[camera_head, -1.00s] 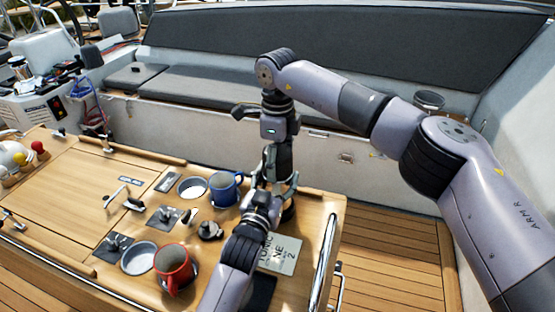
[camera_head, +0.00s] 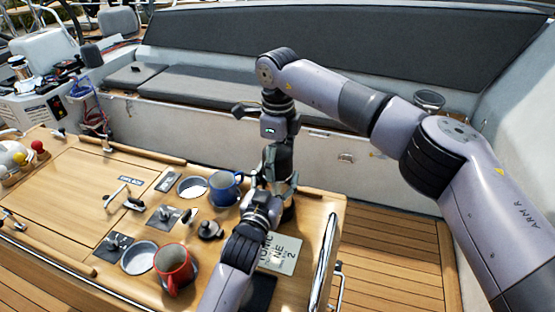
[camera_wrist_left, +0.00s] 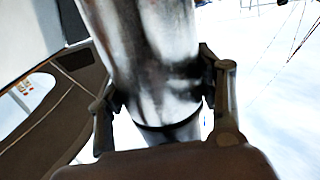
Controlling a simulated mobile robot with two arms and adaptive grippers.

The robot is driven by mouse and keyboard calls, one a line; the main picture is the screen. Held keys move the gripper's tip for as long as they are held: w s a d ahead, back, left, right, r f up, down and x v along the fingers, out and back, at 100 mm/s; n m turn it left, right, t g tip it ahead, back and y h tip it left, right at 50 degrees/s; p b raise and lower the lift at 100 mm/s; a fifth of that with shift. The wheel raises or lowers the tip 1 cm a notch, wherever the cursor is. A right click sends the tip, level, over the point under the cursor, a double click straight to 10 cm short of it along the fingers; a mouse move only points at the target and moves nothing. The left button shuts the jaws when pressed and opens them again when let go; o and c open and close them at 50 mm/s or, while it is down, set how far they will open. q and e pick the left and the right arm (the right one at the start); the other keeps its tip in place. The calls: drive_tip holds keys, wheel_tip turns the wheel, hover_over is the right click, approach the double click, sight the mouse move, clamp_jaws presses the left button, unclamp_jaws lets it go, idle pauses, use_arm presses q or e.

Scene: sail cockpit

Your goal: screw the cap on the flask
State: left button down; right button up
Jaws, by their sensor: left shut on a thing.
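A shiny silver cylinder, which I take to be the flask (camera_wrist_left: 150,50), fills the middle of the left wrist view, with a dark band round it. My left gripper (camera_wrist_left: 167,95) is shut on it, one finger on each side. In the head view my left gripper (camera_head: 268,202) is over the right end of the wooden table. My right gripper (camera_head: 280,184) points down directly above it, close to it. The flask is mostly hidden there by both grippers. I cannot make out the cap or whether my right fingers are closed on it.
A blue mug (camera_head: 224,188) stands just left of the grippers. A red mug (camera_head: 174,268) stands nearer the front. A grey booklet (camera_head: 281,254) lies on the table (camera_head: 75,190). A steel rail (camera_head: 322,262) runs along its right edge.

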drive_tip(key=shift+o, duration=0.9)
wheel_tip(320, 180, up, 12)
drive_tip(key=shift+r, duration=0.1)
use_arm(q)
drive_tip(key=shift+c, duration=1.9)
unclamp_jaws()
